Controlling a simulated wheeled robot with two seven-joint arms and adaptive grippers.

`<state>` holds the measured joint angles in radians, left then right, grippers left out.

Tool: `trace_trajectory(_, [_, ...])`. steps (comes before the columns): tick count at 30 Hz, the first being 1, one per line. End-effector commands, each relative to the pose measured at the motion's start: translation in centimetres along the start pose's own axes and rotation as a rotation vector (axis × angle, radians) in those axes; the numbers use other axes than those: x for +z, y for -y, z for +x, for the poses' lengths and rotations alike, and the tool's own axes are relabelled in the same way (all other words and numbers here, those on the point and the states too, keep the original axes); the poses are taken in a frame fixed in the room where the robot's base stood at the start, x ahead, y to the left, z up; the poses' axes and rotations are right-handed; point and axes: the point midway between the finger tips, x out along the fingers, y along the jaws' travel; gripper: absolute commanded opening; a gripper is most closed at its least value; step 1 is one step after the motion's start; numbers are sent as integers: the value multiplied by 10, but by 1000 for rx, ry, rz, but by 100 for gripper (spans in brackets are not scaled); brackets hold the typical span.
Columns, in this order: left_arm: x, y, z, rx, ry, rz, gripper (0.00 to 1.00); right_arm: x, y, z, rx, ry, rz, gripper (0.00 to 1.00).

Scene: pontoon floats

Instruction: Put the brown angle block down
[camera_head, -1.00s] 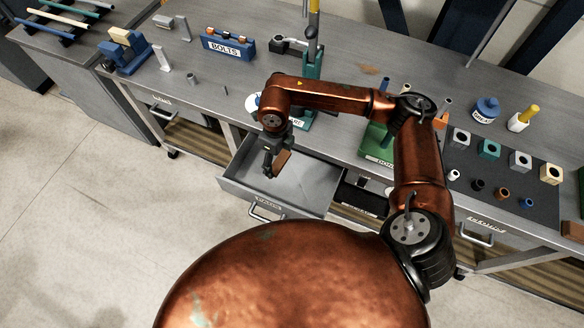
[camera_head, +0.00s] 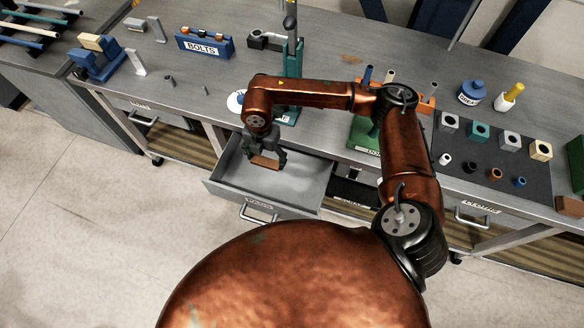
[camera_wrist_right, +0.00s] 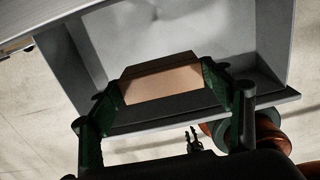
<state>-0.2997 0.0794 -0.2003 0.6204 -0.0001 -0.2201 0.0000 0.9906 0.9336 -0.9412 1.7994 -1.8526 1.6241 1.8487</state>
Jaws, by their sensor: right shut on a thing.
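The brown angle block (camera_head: 265,162) is held between the fingers of my right gripper (camera_head: 264,160). In the right wrist view, the block (camera_wrist_right: 162,82) spans the gap between the two green fingers of the right gripper (camera_wrist_right: 162,88). The block is over the open grey drawer (camera_head: 305,187) under the workbench. The drawer's inside (camera_wrist_right: 180,35) shows behind the block in the wrist view and looks empty. I cannot tell whether the block touches the drawer floor.
The workbench (camera_head: 330,70) above the drawer bears a blue BOLTS bin (camera_head: 204,44), a green stand (camera_head: 292,70) and a dark mat (camera_head: 490,160) with several blocks and bushings. Open floor (camera_head: 100,230) lies at the left.

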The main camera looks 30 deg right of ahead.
Motion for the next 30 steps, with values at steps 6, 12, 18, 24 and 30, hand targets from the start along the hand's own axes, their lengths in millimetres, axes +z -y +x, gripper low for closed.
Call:
trace_trajectory(6, [0, 0, -2, 0, 0, 0, 30, 24, 51, 24, -5, 1, 4, 48])
trace_trajectory(12, [1, 0, 0, 0, 1, -1, 30, 36, 77, 59, -4, 0, 0, 48])
trace_trajectory(18, [1, 0, 1, 0, 2, -1, 30, 42, 87, 74, -1, 0, -2, 48])
trace_trajectory(24, [2, 0, 2, 0, 2, -1, 30, 46, 97, 88, -3, -1, -1, 48])
trace_trajectory(30, [3, 1, 4, -1, 3, 0, 30, 46, 94, 114, -1, -1, -3, 48])
